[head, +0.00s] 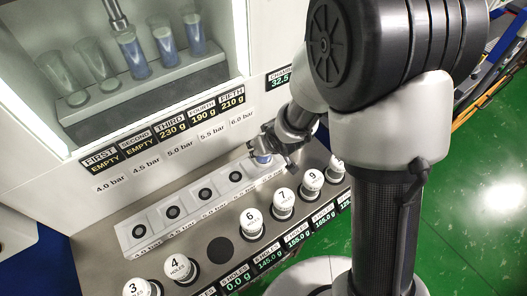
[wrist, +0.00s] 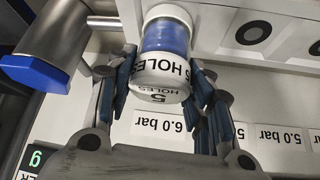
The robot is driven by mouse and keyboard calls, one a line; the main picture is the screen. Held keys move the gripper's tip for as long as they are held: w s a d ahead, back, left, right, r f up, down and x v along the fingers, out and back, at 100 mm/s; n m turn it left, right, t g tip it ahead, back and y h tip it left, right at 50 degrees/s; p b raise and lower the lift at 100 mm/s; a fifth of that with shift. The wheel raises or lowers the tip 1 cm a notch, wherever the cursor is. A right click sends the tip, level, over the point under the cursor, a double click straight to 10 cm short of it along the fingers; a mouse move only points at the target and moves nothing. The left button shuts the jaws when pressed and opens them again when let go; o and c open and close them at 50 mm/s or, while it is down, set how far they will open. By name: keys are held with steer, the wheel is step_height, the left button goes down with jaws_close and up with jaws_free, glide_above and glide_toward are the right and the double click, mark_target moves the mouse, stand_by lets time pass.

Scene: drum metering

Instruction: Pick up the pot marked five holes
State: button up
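The pot marked 5 holes (wrist: 162,70) is white with a blue band and black lettering. It shows in the wrist view between the two fingers of my gripper (wrist: 164,76), whose blue pads lie against its sides. In the head view my gripper (head: 272,158) is at the right end of the row of round seats, by the 6.0 bar label, with the pot's blue and white side (head: 262,158) partly showing. The pot's far end is at the block; I cannot tell whether it is seated or clear.
A dark empty seat (head: 220,250) lies between 4 and 6. A metal cylinder with a blue end (wrist: 40,73) is left of my gripper in the wrist view.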

steer(key=c, duration=0.9)
